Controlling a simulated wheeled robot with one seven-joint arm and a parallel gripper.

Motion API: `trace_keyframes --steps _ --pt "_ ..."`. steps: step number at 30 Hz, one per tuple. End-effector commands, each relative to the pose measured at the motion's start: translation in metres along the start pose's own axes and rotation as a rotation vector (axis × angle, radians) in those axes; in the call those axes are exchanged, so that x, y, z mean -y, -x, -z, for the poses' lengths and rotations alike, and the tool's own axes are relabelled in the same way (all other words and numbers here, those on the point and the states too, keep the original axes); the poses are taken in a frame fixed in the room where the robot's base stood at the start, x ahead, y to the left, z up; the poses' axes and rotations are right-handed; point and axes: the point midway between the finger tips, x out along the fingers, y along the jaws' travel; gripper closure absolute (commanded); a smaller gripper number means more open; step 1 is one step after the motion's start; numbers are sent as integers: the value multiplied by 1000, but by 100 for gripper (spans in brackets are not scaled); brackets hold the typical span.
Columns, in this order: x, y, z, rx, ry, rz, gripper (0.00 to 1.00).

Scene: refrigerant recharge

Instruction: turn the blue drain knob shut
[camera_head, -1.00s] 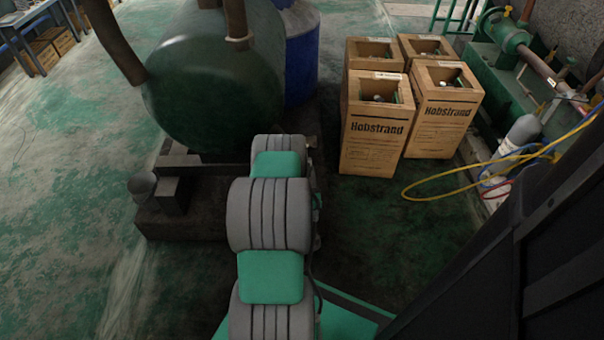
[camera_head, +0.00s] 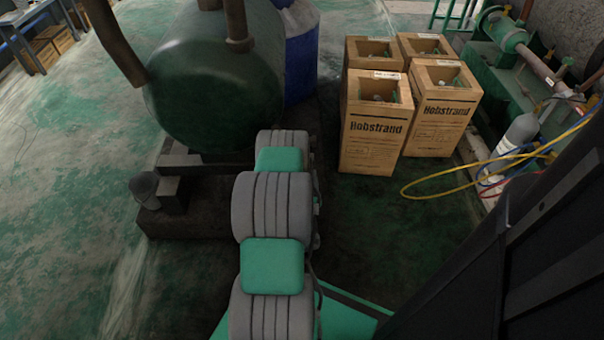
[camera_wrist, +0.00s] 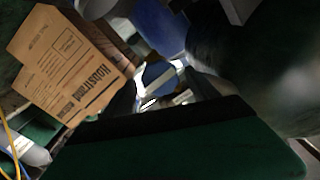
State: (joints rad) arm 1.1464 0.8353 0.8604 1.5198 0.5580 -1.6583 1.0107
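A round blue part with a pale band (camera_wrist: 158,76), which looks like the drain knob, shows in the wrist view between the fingers of my gripper (camera_wrist: 163,96). The dark fingers stand apart on either side of it, with bright background below the blue part. I cannot tell whether either finger touches it. In the head view my own arm hides the gripper and no knob shows. The dark green tank (camera_head: 212,85) stands left of and beyond my arm, and its curved dark side also fills the right of the wrist view (camera_wrist: 262,60).
A blue drum (camera_head: 301,60) stands behind the tank. Several Hobstrand wooden crates (camera_head: 372,142) stand right of my arm; one shows in the wrist view (camera_wrist: 75,65). Floor at left is open.

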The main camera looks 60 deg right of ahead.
Motion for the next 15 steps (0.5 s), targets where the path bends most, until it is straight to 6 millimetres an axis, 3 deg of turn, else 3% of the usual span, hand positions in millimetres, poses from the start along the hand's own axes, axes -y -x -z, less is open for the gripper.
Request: trace_keyframes --steps 5,15 --pt "0 2 0 1 1 0 31" --pt "0 47 0 3 1 -2 31"
